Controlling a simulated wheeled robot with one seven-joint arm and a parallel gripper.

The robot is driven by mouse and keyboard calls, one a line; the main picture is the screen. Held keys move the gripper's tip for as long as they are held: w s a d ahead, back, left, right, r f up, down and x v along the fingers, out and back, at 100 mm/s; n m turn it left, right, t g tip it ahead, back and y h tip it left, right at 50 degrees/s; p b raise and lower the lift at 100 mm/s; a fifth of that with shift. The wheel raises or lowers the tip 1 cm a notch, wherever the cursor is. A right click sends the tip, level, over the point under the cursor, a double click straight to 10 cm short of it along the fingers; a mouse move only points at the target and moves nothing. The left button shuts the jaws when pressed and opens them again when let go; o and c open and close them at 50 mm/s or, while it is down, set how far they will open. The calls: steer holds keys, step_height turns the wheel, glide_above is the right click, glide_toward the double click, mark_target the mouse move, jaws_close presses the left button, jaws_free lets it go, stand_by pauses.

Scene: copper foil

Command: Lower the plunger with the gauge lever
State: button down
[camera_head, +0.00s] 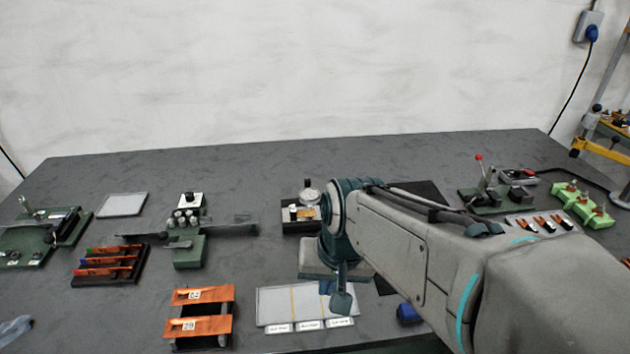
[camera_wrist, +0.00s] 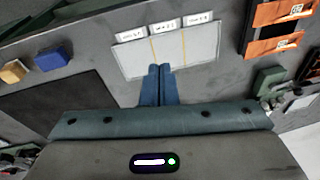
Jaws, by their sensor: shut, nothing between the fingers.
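The dial gauge (camera_head: 310,196) stands at the back middle of the table, with a round pale face and a dark knob on top. Its black base (camera_head: 290,227) carries a small pale block with a brass-coloured part. My arm hides the gauge's right side. The lever and plunger are too small to tell apart. My gripper (camera_head: 341,303) points down over the pale sectioned tray, nearer the front than the gauge and apart from it. In the wrist view my blue fingers (camera_wrist: 160,68) are together and empty, in front of the tray. The gauge is not recognisable in the wrist view.
The pale tray (camera_head: 275,305) with white labels lies below my gripper. Orange numbered plates (camera_head: 200,326) stand left of it. A green fixture (camera_head: 188,250) with cylinders is left of the gauge. A dark mat (camera_wrist: 65,110) and blue block (camera_wrist: 52,58) lie on the other side.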

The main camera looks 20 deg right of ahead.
steer(key=w+f+m+t+y+b, duration=0.3)
steer(key=w+m+y, duration=0.45)
steer(key=m, duration=1.55)
steer(key=w+d+m+t, duration=0.2)
steer(key=d+m, duration=0.3)
steer(key=m, duration=0.3)
steer(key=w+d+m+t+h+b, duration=0.1)
steer(key=w+d+m+t, duration=0.2)
steer(key=m, duration=0.6)
steer(key=w+d+f+m+t+b, duration=0.1)
steer(key=w+d+m+t, duration=0.2)
steer(key=w+d+m, duration=0.2)
steer(key=d+m, duration=0.3)
steer(key=d, duration=0.1)
steer(key=shift+w+d, duration=0.15)
steer(key=shift+w, duration=0.05)
steer(key=shift+h, duration=0.25)
